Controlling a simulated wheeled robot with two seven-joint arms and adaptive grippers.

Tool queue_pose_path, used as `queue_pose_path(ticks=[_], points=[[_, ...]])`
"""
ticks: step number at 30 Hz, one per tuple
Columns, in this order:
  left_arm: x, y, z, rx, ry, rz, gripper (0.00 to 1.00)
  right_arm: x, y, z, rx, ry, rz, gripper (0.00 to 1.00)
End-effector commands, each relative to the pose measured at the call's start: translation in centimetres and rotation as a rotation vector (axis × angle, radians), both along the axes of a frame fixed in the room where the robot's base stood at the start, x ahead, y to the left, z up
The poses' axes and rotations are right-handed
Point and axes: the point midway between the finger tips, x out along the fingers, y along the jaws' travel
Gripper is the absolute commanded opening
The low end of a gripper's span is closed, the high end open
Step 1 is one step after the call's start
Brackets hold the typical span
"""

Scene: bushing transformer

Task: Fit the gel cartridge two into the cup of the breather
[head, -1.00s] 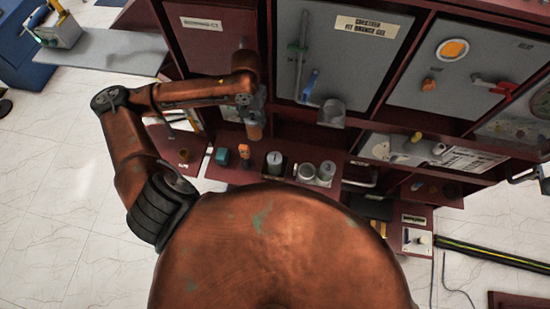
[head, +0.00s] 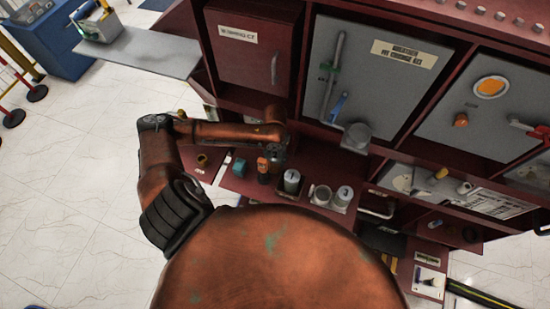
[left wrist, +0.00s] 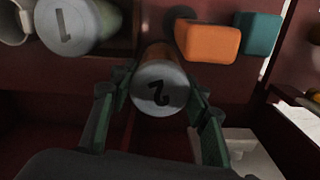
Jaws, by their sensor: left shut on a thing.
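My left gripper (left wrist: 157,110) is shut on gel cartridge two (left wrist: 162,88), a cylinder with a pale top marked 2 and an orange body, between green fingers. In the head view the left gripper (head: 279,152) is small and partly hidden under my arm, over the bench. The breather is on the grey panel, with a vertical pipe (head: 335,70) and a blue lever (head: 338,106). A grey cup (head: 356,136) is below it, apart from the gripper and to its right. Whether the cup is empty cannot be told. My right gripper is not in view.
Cartridge one (head: 291,181) and cartridge three (head: 343,196) stand on the bench, with an open round holder (head: 321,195) between them. An orange block (left wrist: 211,42) and a teal block (left wrist: 258,34) are close to the held cartridge. A cabinet frame borders the panel.

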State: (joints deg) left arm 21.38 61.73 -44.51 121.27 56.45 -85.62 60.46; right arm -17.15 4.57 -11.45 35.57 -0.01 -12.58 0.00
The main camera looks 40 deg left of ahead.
Motion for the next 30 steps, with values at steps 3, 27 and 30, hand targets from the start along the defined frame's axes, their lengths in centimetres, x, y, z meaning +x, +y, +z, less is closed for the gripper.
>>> queue_pose_path(ticks=[3, 27, 30], points=[[0.04, 0.05, -1.18, 0.001, -0.001, 0.001, 0.11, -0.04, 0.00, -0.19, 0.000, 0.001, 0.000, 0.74], [0.03, 0.04, -1.40, 0.001, -0.001, 0.000, 0.61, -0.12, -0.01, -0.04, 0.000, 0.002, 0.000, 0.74], [0.06, 0.07, -1.25, 0.001, -0.002, 0.000, 0.61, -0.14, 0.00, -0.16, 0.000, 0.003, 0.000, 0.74]])
